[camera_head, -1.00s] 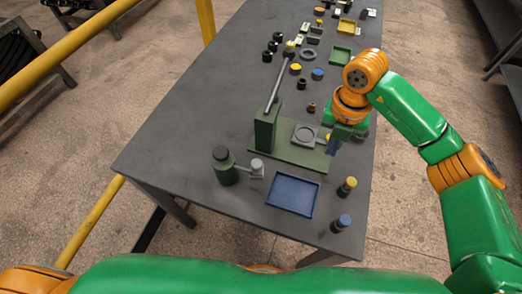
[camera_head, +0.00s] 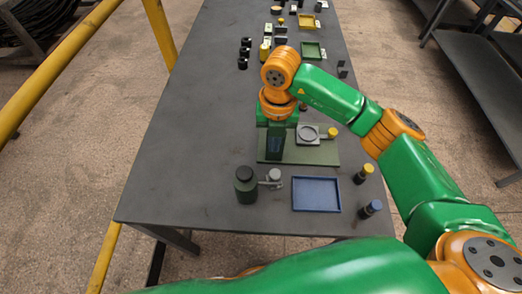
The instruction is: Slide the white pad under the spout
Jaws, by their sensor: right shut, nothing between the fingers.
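A dark green bottle (camera_head: 246,186) with a black cap stands near the front of the table. A short grey spout (camera_head: 273,176) reaches from its right side. A small pale patch (camera_head: 264,184) shows low beside the spout; it may be the white pad, but it is too small to tell how it lies. My right gripper (camera_head: 275,149) points down behind the bottle and spout, at the left end of the green press base. It is shut and empty, and its arm hides part of the press. My left gripper is not in view.
The green press base (camera_head: 322,154) carries a grey plate with a round dish (camera_head: 308,133) and a yellow knob (camera_head: 332,132). A blue tray (camera_head: 316,194) lies in front. Yellow-topped (camera_head: 364,173) and blue-topped (camera_head: 371,208) posts stand right of it. The table's left side is clear.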

